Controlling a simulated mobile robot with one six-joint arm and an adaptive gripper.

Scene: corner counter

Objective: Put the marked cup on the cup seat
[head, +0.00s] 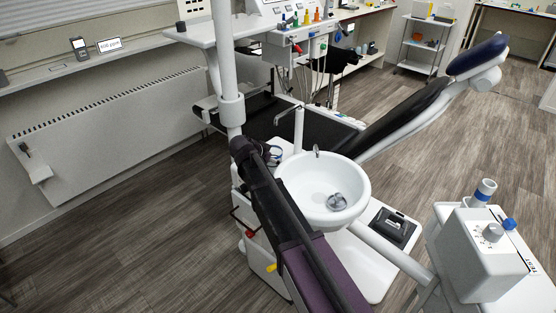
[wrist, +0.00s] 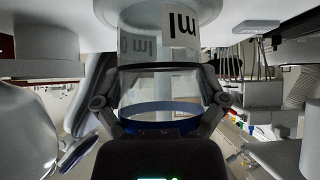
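The marked cup (wrist: 160,88) is clear, with a blue band near my palm and black lettering on white at its far part, in the wrist view. My gripper (wrist: 160,84) has a finger along each side of it, seemingly touching its walls. In the head view, my gripper (head: 270,153) appears small and dark left of the white basin, near the upright spout; the cup there is hard to make out. The cup seat cannot be told for certain. A white round form fills the top of the wrist view behind the cup.
The white basin (head: 310,207) holds a small shiny object (head: 337,201). The spout (head: 298,128) and white pole (head: 226,60) stand close to my gripper. A banded cylinder (head: 485,191) sits on the white unit at right. Open floor lies at left.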

